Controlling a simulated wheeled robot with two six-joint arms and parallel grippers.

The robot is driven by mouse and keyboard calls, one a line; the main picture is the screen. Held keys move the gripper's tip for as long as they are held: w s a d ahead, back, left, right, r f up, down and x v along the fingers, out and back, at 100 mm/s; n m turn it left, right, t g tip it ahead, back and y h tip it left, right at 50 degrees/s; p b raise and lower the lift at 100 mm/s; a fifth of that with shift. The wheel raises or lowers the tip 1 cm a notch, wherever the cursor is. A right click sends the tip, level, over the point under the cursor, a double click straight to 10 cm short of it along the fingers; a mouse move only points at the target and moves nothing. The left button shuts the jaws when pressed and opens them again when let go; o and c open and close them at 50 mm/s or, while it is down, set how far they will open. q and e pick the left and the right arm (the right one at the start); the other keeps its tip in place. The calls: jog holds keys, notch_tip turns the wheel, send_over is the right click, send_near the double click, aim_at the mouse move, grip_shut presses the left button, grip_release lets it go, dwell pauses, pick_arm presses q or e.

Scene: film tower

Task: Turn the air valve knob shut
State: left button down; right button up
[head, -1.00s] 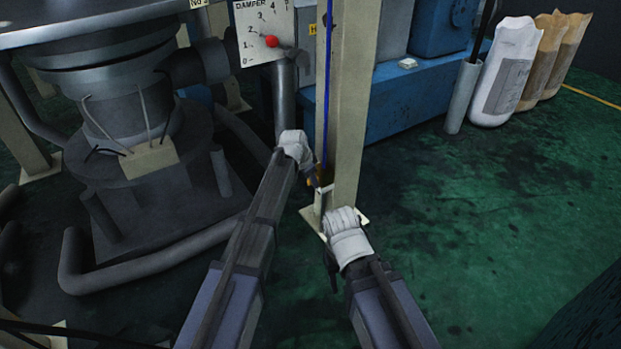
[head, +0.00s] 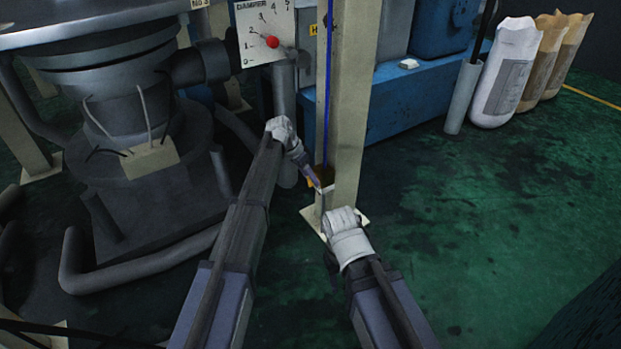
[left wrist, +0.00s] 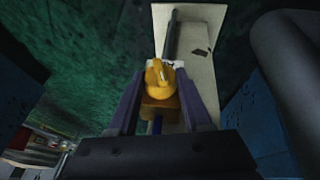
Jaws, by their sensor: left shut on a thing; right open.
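The yellow air valve knob (left wrist: 158,78) shows in the left wrist view, sitting on a brass-coloured valve body (left wrist: 160,108). My left gripper (left wrist: 160,90) has one finger on each side of the knob and is shut on it. In the head view the left gripper (head: 314,182) reaches the valve at the left side of a beige post, and only a little yellow shows there. My right gripper (head: 345,228) is lower, in front of the post's foot. It is open, though its fingers are mostly hidden, and I see nothing in it.
The beige post (head: 350,120) stands on the green floor with a thin blue hose (head: 327,90) along it. A damper scale panel (head: 265,30) with a red knob is behind. Large grey machinery (head: 130,110) fills the left. The floor to the right (head: 480,220) is clear.

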pick_arm(q)
jog(key=shift+w+a+f+n+g+h+b, duration=0.15)
jog(key=shift+n+g+h+b, duration=0.15)
jog(key=shift+g+h+b, duration=0.5)
jog(key=shift+g, duration=0.3)
jog(key=shift+c, duration=1.7)
grip_release()
jog(key=p+v, duration=0.7)
jog(key=v, duration=0.1)
